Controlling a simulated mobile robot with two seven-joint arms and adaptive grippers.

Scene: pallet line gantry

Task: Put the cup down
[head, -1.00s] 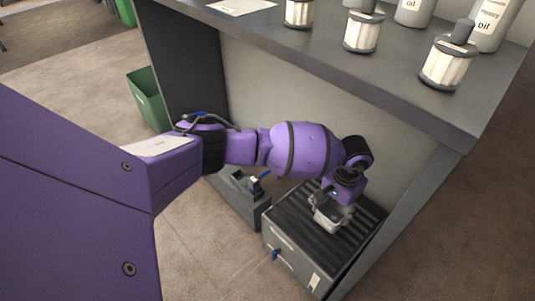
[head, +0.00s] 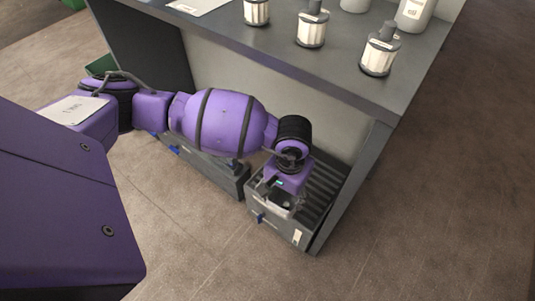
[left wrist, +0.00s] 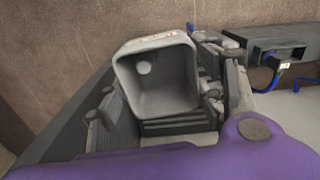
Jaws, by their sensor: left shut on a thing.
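My left gripper (head: 281,204) reaches down under the grey counter and is shut on a grey cup. In the left wrist view the cup (left wrist: 160,80) is held between the two finger pads, its squarish open mouth facing the camera, with a pale round spot inside. In the head view the cup is small and mostly hidden by the gripper. It is over the front part of a grey box with a ribbed top (head: 322,188). I cannot tell whether the cup touches the box. My right gripper is not in view.
The counter (head: 345,82) overhangs the arm, with a side panel (head: 352,185) close right of the box. Filter-like canisters (head: 311,30) and oil bottles (head: 413,14) stand on it. A low grey unit (head: 215,172) lies left of the box. Open floor (head: 440,220) is at the right.

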